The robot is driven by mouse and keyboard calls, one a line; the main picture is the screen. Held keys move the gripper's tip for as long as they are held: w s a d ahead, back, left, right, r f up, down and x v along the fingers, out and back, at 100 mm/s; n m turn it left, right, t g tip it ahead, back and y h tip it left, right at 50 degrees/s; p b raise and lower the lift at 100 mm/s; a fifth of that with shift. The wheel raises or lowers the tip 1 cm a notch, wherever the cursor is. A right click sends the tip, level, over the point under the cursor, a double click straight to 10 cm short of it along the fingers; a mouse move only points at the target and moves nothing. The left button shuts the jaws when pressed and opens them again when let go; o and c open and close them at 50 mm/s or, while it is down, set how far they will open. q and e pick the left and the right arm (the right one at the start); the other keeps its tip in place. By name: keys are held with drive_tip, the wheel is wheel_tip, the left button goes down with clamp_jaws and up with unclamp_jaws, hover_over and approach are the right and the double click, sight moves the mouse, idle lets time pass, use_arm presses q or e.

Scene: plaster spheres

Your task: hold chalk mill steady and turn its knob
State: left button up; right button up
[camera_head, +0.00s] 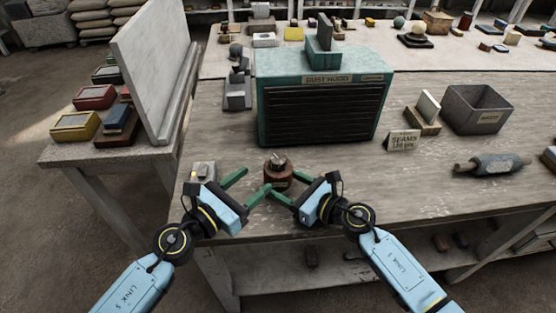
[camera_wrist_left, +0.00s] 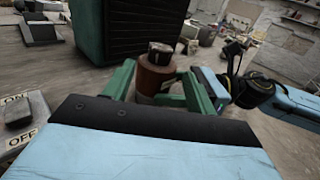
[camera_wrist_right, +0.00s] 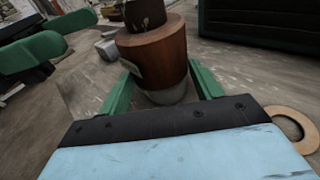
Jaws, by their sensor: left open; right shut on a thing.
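The chalk mill (camera_head: 278,176) is a small brown wooden cylinder standing upright near the table's front edge, with a dark knob (camera_head: 278,160) on top. My right gripper (camera_head: 278,184) is shut on the mill's body. In the right wrist view the mill (camera_wrist_right: 155,55) stands between its fingers, and a pale label shows on its side. My left gripper (camera_head: 247,184) is open and empty, just left of the mill. In the left wrist view the mill (camera_wrist_left: 154,75) and its knob (camera_wrist_left: 160,47) show between and beyond the open fingers.
A green dust hood (camera_head: 322,65) with a dark slatted front stands behind the mill. An on/off switch box (camera_head: 203,170) sits left of my left gripper. A "SEAMS" sign (camera_head: 403,140), a grey bin (camera_head: 477,108) and a roller-like tool (camera_head: 491,164) lie to the right.

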sight(270, 162)
use_arm(q)
drive_tip(key=x, duration=0.9)
drive_tip(key=shift+w+d, duration=0.1)
drive_tip(key=shift+d, duration=0.05)
drive_tip(key=shift+c, duration=0.3)
drive_tip(key=c, duration=0.9)
drive_tip(key=shift+m+g+h, duration=0.4)
drive_tip(key=m+g+h, duration=0.1)
drive_tip(key=g, duration=0.1)
drive_tip(key=m+g+h, duration=0.1)
drive_tip(key=m+g, duration=0.1)
drive_tip(key=g, duration=0.1)
drive_tip(key=shift+m+h, duration=0.3)
drive_tip(key=shift+h, duration=0.1)
drive_tip(key=shift+f+m+g+h, duration=0.1)
drive_tip(key=shift+m+g+h, duration=0.2)
drive_tip(key=shift+m+g, duration=1.15)
drive_tip(key=shift+f+m+g+h, duration=0.1)
drive_tip(key=shift+m+g+h, duration=0.2)
drive_tip(key=shift+m+g, duration=1.15)
drive_tip(key=shift+n+g, duration=0.3)
drive_tip(key=shift+g, duration=0.8)
drive_tip(key=shift+r, duration=0.1)
